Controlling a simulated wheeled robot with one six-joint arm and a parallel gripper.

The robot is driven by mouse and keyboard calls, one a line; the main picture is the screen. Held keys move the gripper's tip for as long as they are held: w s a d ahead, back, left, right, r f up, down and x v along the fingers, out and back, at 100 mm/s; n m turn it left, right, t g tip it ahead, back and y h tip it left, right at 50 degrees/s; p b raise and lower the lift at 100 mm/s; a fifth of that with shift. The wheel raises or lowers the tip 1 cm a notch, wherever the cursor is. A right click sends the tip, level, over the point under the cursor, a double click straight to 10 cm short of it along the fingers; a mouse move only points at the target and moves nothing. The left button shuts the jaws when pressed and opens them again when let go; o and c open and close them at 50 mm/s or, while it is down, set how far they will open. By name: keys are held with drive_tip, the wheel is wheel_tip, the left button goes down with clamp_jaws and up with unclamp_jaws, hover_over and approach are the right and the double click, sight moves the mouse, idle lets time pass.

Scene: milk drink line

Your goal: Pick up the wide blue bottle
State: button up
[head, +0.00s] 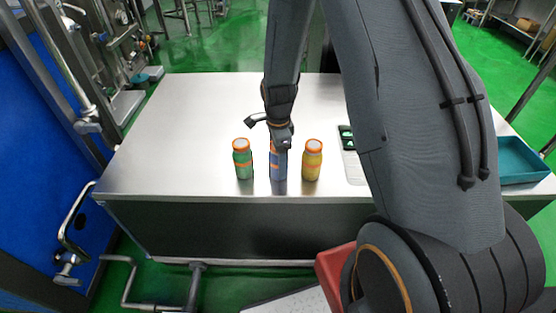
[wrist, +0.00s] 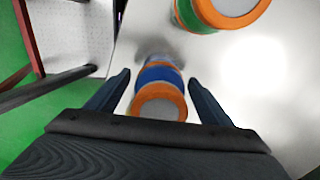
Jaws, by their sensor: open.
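The wide blue bottle (head: 278,172) stands upright near the front edge of the steel table (head: 190,120), between a green bottle (head: 243,160) and a yellow bottle (head: 312,160). My gripper (head: 281,143) is right over it in the head view and hides its top. In the wrist view, the blue bottle (wrist: 160,76) with its orange cap rim (wrist: 159,92) lies between the two open fingers of my gripper (wrist: 157,76). Gaps show on both sides of it. The near part of its cap is hidden by my gripper's body.
In the wrist view, the green bottle (wrist: 188,18) is at the top right, apart from the fingers. A tray with dark green items (head: 347,138) and a teal bin (head: 522,160) are on the right. The table's left part is clear.

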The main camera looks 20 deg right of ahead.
drive_tip(key=shift+f, duration=0.1)
drive_tip(key=c, duration=1.4)
drive_tip(key=shift+c, duration=0.3)
